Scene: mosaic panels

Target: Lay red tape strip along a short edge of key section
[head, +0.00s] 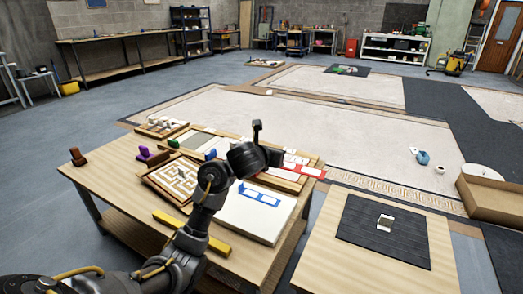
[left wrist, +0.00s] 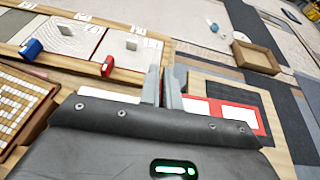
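A red strip with white panels (head: 308,170) lies at the right far edge of the wooden table. It also shows right of my fingers in the left wrist view (left wrist: 262,122), partly hidden by my gripper. A framed maze-like key section (head: 176,178) lies on the table's left part; its edge shows at the left of the wrist view (left wrist: 18,100). My left gripper (left wrist: 163,85) is over the table's far right part, its fingers close together with nothing visible between them. The head view shows its dark body (head: 250,155), but not its fingertips clearly. My right gripper is not in view.
A white board with a blue ladder-shaped outline (head: 262,198) lies at the table's front right, beside a yellow bar (head: 178,232). Small blue (left wrist: 31,47) and red (left wrist: 107,66) blocks stand by the panels. A dark mat (head: 385,235) and cardboard box (head: 492,198) are at right.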

